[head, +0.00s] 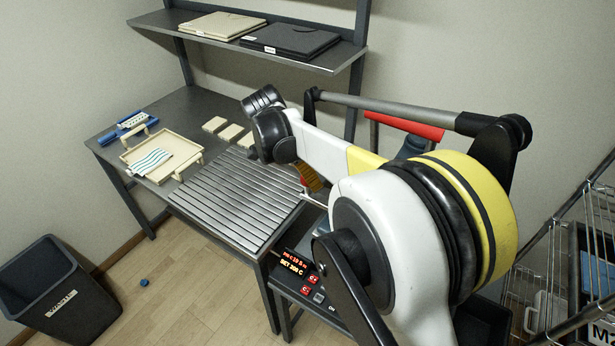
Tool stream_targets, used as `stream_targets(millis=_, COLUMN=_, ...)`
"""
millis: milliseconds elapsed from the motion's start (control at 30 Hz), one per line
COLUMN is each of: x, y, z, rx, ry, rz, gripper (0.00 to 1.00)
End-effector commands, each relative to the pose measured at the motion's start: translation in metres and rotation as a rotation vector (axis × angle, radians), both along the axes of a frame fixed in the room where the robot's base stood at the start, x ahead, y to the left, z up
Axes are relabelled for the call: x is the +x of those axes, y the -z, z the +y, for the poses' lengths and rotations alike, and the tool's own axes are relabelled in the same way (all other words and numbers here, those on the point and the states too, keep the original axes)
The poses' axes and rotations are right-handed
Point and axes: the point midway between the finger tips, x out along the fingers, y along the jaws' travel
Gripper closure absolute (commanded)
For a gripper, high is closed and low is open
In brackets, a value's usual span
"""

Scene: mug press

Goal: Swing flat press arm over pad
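The press is in the head view, largely hidden behind my own white and yellow arm. Its control box (300,268) shows a red lit display and small buttons. A long grey bar (390,106) between black brackets, with a red bar (407,127) below it, rises behind my arm and appears to belong to the press. I cannot tell which way the flat press arm is turned. The pad is hidden. My wrist reaches to the press's left side. A small ribbed orange-brown part shows below my forearm. My gripper's fingers cannot be made out clearly, nor whether they touch anything.
A slatted metal surface (232,205) lies left of the press. Behind it are a cream tray (136,158) with a striped cloth (151,161) and several cream blocks. A shelf (185,37) hangs above. A bin (62,292) stands lower left; a wire rack (560,265) stands right.

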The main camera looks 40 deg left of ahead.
Motion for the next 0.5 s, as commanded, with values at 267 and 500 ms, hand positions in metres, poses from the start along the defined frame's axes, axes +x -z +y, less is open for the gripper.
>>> stream_targets(millis=267, x=-0.003, y=0.000, z=0.000, rx=-0.001, ry=-0.001, rz=0.004, gripper=0.41)
stream_targets(millis=500, x=-0.015, y=-0.031, z=0.006, rx=-0.001, ry=-0.002, rz=0.005, gripper=0.41)
